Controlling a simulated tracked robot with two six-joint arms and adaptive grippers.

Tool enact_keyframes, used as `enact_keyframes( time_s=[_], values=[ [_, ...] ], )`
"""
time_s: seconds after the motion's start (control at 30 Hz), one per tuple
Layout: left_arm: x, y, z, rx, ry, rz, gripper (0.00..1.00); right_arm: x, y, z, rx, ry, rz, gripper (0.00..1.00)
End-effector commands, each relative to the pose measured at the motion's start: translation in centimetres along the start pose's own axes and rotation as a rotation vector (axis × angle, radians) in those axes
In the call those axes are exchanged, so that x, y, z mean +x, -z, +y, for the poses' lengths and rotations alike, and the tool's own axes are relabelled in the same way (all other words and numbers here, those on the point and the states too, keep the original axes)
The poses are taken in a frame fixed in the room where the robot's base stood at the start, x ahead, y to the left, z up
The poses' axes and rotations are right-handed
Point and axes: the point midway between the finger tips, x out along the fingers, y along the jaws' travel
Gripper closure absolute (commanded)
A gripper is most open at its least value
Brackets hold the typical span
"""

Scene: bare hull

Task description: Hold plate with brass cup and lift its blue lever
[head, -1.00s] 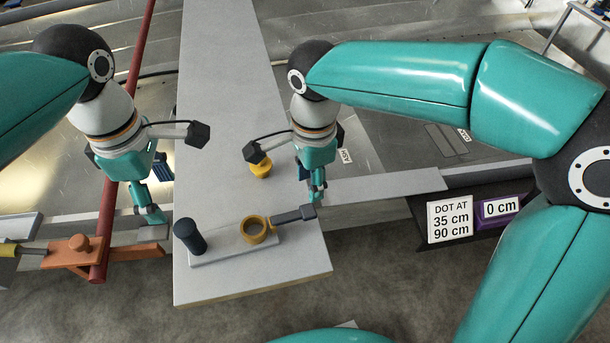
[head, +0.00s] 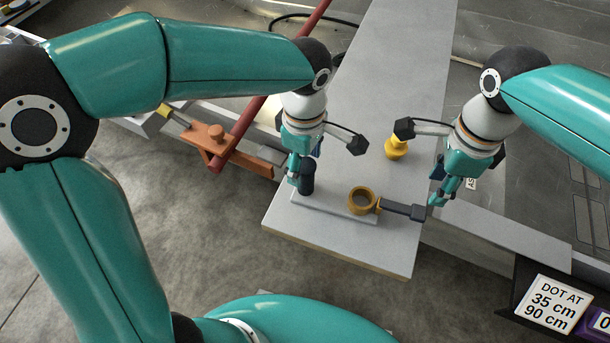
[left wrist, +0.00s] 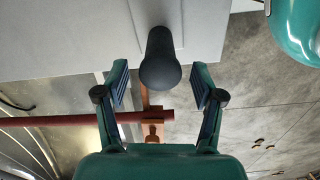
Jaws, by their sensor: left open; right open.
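A pale grey plate (head: 330,207) lies near the front end of the long grey board. A dark upright post (head: 308,178) stands at its left end, and a brass ring-shaped cup (head: 362,200) sits at its right part. A dark blue-grey lever (head: 402,209) sticks out right from the cup, low and roughly level. My left gripper (head: 298,183) is open at the post; in the left wrist view the post (left wrist: 160,62) stands between the spread fingers, with gaps on both sides. My right gripper (head: 438,200) is open by the lever's free end; whether they touch is unclear.
A yellow knob-like part (head: 396,147) stands on the board (head: 385,75) behind the cup. A red pole (head: 262,105) and an orange bracket (head: 212,140) lie left of the board. A "DOT AT 35 cm 90 cm" sign (head: 553,303) is at lower right.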

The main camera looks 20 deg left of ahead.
Motion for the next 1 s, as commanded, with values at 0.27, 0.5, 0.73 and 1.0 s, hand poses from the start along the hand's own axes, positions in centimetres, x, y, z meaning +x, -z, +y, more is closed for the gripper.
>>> enact_keyframes(
  time_s=[0.27, 0.5, 0.73, 1.0],
  values=[
    [4.5, 0.0, 0.0, 0.000, 0.003, 0.000, 0.32, 0.0, 0.0, 0.0, 0.000, 0.000, 0.000, 0.58],
    [5.9, 0.0, 0.0, 0.000, 0.000, 0.000, 0.32, 0.0, 0.0, 0.0, 0.000, 0.000, 0.000, 0.58],
    [6.0, 0.0, 0.0, 0.000, 0.000, -0.001, 0.32, 0.0, 0.0, 0.0, 0.000, 0.000, 0.000, 0.58],
    [5.9, 0.0, 0.0, 0.000, 0.000, -0.001, 0.72, 0.0, 0.0, 0.0, 0.000, 0.000, 0.000, 0.58]
  ],
)
